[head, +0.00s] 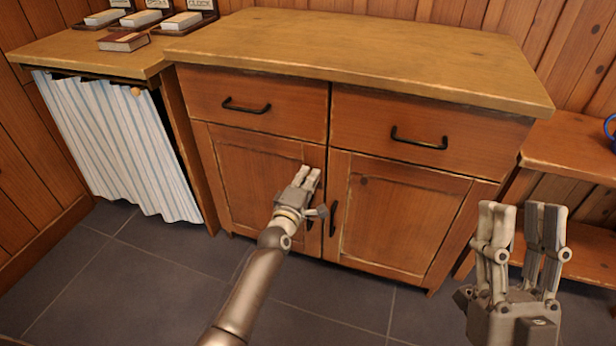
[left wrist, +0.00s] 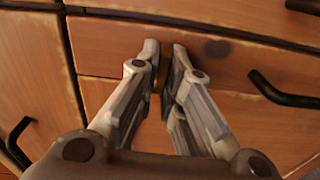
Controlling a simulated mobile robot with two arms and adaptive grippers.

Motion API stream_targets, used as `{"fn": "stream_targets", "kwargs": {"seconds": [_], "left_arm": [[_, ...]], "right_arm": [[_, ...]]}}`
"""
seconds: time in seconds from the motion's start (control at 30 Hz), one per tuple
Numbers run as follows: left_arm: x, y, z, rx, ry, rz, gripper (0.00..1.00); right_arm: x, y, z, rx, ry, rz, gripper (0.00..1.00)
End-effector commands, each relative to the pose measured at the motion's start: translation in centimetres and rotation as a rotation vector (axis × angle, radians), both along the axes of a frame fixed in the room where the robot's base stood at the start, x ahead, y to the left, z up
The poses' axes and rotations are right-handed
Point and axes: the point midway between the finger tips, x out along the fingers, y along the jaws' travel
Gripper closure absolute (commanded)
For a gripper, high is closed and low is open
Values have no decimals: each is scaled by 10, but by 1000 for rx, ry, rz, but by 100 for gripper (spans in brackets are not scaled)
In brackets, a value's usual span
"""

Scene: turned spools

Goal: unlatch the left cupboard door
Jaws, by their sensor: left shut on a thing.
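The left cupboard door (head: 240,180) is closed, flush in the front of the wooden cupboard. My left gripper (head: 309,177) is at its upper right edge, close to the gap between the two doors. Its fingers are nearly together on a small yellowish-brown piece, seemingly the latch (left wrist: 158,74), in the left wrist view. The fingers hide most of this piece, so I cannot tell how it is turned. The left door's dark handle (head: 310,224) is partly hidden behind my gripper. My right gripper (head: 520,215) is open and empty, in front of the cupboard's right side.
The right cupboard door (head: 395,215) is closed, with a black upright handle (head: 333,218). Two drawers with black handles (head: 246,106) sit above the doors. A striped curtain (head: 118,145) hangs on the left. A low wooden shelf (head: 575,145) stands on the right. The tiled floor in front is clear.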

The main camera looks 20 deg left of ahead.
Motion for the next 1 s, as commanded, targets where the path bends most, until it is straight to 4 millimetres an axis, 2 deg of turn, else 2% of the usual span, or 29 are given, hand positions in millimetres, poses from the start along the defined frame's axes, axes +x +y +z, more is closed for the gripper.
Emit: {"fn": "stream_targets", "kwargs": {"seconds": [0.17,0.27,0.5,0.77,1.0], "left_arm": [[0,0,2,109,-1,-1,100],[0,0,3,191,-3,-1,100],[0,0,3,404,-11,-1,100],[0,-1,4,643,-19,-1,100],[0,-2,5,871,-28,0,100]], "right_arm": [[25,3,-19,-53,174,-10,60],[39,5,-38,-89,304,-16,60],[62,2,-97,-184,644,-36,60],[59,-8,-164,-275,1002,-55,60],[33,-22,-218,-346,1304,-68,60]]}}
